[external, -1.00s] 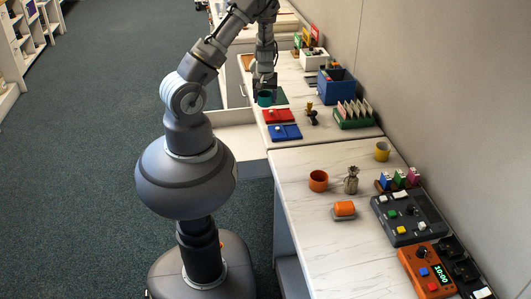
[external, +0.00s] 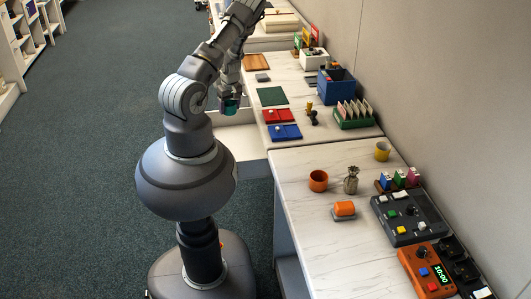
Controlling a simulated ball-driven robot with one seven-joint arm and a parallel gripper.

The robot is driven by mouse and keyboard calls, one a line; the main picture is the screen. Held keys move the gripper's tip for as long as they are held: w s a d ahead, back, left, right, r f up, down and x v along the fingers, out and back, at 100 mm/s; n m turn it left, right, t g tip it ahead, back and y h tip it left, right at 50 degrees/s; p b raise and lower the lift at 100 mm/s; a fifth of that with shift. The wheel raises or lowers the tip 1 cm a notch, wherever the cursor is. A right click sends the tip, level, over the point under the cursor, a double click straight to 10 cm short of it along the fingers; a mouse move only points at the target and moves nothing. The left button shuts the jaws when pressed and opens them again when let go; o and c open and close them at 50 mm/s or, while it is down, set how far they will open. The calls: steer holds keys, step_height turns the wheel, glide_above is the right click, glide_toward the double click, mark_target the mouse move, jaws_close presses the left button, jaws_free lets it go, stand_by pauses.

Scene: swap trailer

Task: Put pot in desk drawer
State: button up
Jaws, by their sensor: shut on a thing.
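A small teal pot (external: 231,106) is held in my gripper (external: 230,98), which points down and is shut on it. The pot hangs above the open desk drawer (external: 238,142), a white-walled drawer that sticks out to the left from under the far desk (external: 309,111). My arm hides part of the drawer. I cannot tell exactly how high the pot is above the drawer floor.
A dark green mat (external: 271,96), a red pad (external: 278,116) and a blue pad (external: 285,132) lie on the desk right of the drawer. A blue bin (external: 337,87) and a green card holder (external: 353,118) stand by the wall. Orange and yellow cups are on the nearer desk.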

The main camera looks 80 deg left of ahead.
mark_target(232, 114)
step_height(232, 114, down, 17)
steer(key=b, duration=0.3)
steer(key=shift+r, duration=0.15)
steer(key=o, duration=0.6)
steer(key=shift+f+b, duration=0.2)
steer(key=shift+b, duration=0.15)
steer(key=o, duration=0.4)
steer(key=shift+r, duration=0.1)
steer(key=r+p, duration=0.1)
steer(key=r, duration=0.3)
steer(key=d+r+p, duration=0.1)
steer(key=r+p, duration=0.1)
steer(key=r, duration=0.2)
steer(key=r+p, duration=0.2)
steer(key=r, duration=0.2)
steer(key=shift+w+d+r, duration=0.1)
steer(key=shift+w+d, duration=0.25)
